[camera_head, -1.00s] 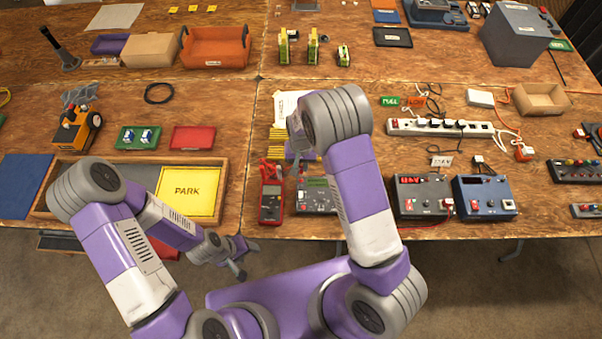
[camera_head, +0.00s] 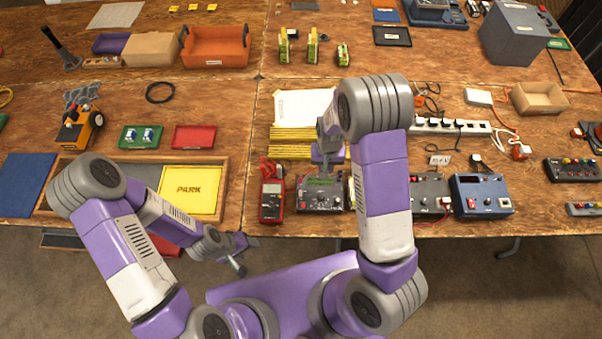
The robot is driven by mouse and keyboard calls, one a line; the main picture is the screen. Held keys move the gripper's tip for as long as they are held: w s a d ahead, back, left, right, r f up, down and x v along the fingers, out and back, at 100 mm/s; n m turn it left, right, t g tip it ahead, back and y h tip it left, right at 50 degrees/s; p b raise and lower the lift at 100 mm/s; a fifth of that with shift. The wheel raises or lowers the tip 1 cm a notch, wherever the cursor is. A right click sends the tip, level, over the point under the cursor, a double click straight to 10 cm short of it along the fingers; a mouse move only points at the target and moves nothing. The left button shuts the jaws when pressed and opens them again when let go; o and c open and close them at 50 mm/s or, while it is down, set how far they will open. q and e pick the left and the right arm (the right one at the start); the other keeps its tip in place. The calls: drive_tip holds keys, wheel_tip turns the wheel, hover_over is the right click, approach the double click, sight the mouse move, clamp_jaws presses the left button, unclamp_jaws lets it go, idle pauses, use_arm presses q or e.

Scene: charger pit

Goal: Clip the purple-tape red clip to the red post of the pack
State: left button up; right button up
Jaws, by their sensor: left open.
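My left gripper (camera_head: 238,258) is open and empty, low in front of the table's front edge, above the floor. My right arm reaches over the table, and its gripper (camera_head: 325,172) points down at the back of a dark grey box with a display and knobs (camera_head: 320,196); its fingers are too small to read. Red leads (camera_head: 268,168) lie behind a red multimeter (camera_head: 271,202), left of that box. I cannot make out purple tape on any clip. I cannot pick out the pack or its red post; my right arm hides part of the table.
A wooden tray (camera_head: 233,185) with a yellow PARK pad stands left. A grey box (camera_head: 430,188) and a blue box (camera_head: 483,197) stand right, before a power strip (camera_head: 462,128). Yellow strips (camera_head: 290,150) and a white sheet (camera_head: 300,106) lie behind the multimeter.

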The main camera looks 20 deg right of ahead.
drive_tip(key=s+d, duration=0.7)
drive_tip(key=d, duration=0.3)
drive_tip(key=shift+s+d+b, duration=0.15)
drive_tip(key=shift+d+b, duration=0.25)
drive_tip(key=shift+b, duration=0.05)
drive_tip(key=shift+f, duration=0.15)
drive_tip(key=shift+f+b, duration=3)
drive_tip(key=shift+f, duration=0.4)
drive_tip(key=shift+f, duration=0.2)
drive_tip(key=o, duration=0.9)
drive_tip(key=shift+o, duration=0.9)
